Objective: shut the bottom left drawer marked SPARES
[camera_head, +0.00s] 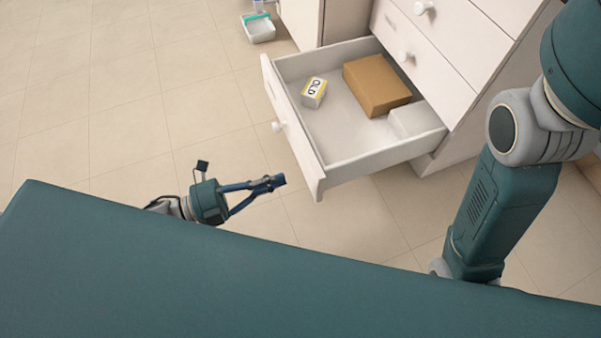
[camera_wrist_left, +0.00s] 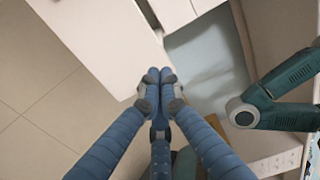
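The bottom drawer (camera_head: 312,170) of the white cabinet is pulled far out in the head view. Its front has a round white knob (camera_head: 278,126); no SPARES mark can be read from here. A brown box (camera_head: 376,85), a small white and yellow box (camera_head: 313,92) with dark lettering and a white block lie inside. My left gripper (camera_head: 279,182) is low, in front of the drawer front near its near end, apart from it. Its blue fingers look closed together and empty, also in the left wrist view (camera_wrist_left: 158,76). My right gripper is out of sight.
Two drawers with white knobs above, the nearer one (camera_head: 415,55), are shut. A white and teal tray (camera_head: 258,28) stands on the floor at the top left. The tiled floor (camera_head: 120,110) left of the drawer is clear.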

